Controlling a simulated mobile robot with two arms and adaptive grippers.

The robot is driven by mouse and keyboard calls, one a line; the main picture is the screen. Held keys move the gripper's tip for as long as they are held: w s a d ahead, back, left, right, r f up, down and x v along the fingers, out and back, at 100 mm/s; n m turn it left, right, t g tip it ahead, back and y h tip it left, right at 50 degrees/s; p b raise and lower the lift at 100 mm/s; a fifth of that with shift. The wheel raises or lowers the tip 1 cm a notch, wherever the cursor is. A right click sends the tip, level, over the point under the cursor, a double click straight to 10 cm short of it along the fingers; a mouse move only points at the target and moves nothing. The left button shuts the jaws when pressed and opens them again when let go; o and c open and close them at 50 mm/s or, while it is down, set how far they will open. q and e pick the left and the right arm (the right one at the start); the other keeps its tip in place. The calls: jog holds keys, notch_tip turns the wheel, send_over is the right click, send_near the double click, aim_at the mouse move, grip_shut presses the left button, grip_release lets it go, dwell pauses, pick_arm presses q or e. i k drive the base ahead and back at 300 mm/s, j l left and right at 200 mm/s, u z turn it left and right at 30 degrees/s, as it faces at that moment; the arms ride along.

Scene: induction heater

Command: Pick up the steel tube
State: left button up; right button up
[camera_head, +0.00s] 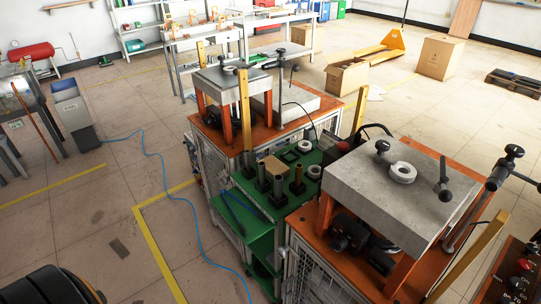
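Several upright dark grey cylinders stand on the green bench between two orange-framed machines; one cylinder (279,190) is near the front edge and another (298,181) is to its right. Which of these is the steel tube, I cannot tell at this size. A tan block (274,165) sits among them. Pale rings lie nearby, one (304,146) at the back of the bench and one (314,172) at its right. Neither of my grippers shows in the head view.
The near machine (350,182) has a thick grey top with a white ring (403,172) and black-knobbed clamps. The far machine (232,80) is similar. Yellow posts (244,110) stand at their corners. A blue hose (165,190) crosses the open floor left of the bench.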

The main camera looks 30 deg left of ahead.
aim_at(247, 152)
jog(key=k+j+u, duration=0.1)
jog(key=j, duration=0.4)
jog(key=k+j+u, duration=0.1)
jog(key=j, duration=0.45)
jog(key=k+j+u, duration=0.1)
jog(key=j, duration=0.45)
jog(key=k, duration=0.05)
